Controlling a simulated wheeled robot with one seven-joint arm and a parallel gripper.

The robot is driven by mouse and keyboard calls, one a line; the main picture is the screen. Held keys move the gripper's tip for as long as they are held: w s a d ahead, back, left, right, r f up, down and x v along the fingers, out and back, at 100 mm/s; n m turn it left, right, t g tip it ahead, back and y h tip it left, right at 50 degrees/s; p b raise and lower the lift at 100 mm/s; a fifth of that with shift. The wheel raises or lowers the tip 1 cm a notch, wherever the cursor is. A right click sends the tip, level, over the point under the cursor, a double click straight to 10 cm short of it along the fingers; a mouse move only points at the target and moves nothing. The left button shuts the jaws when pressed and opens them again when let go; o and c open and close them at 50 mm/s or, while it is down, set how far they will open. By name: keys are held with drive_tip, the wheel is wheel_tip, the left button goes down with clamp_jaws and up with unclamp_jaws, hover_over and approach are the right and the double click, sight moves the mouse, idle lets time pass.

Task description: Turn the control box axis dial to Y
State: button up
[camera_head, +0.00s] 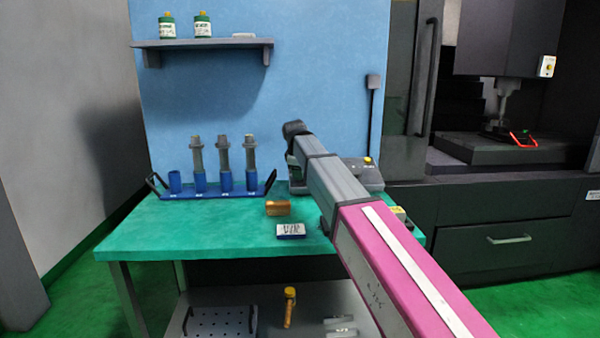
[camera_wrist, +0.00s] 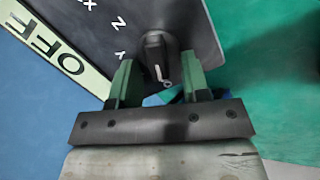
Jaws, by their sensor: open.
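The grey control box shows in the wrist view (camera_wrist: 185,18) with the letters X, Z and Y and a pale OFF strip, tilted in the picture. Its black axis dial (camera_wrist: 156,48) has a white pointer line aimed toward the bottom of the picture, near a small round mark and away from the Y (camera_wrist: 120,55). My gripper (camera_wrist: 159,72) is open, its green fingers on either side of the dial; I cannot tell whether they touch it. In the head view the control box (camera_head: 362,174) sits on the green bench, partly hidden by my arm, which also hides the dial.
A blue rack (camera_head: 235,190) with several tool holders stands left on the green bench (camera_head: 180,225). An orange block (camera_head: 278,208) and a small labelled box (camera_head: 291,230) lie near the front. The dark machine (camera_head: 480,215) stands right. The bench's front left is clear.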

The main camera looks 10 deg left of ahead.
clamp_jaws()
drive_tip(key=shift+m, duration=0.3)
drive_tip(key=m, duration=0.3)
drive_tip(key=shift+w+d+m+g, duration=0.15)
drive_tip(key=shift+w+m+g, duration=0.1)
drive_tip(key=shift+m+g, duration=0.05)
drive_tip(key=m, duration=0.4)
drive_tip(key=shift+w+d+r+g+y, duration=0.1)
drive_tip(key=shift+w+d+g+y, duration=0.1)
drive_tip(key=shift+g+y, duration=0.1)
drive_tip(key=m, duration=0.4)
drive_tip(key=shift+d+m+y, duration=0.25)
drive_tip(key=shift+m+y, duration=0.05)
drive_tip(key=shift+m, duration=0.1)
drive_tip(key=m, duration=0.4)
drive_tip(key=shift+w+d+y, duration=0.1)
drive_tip(key=shift+d+y, duration=0.1)
drive_tip(key=shift+y, duration=0.1)
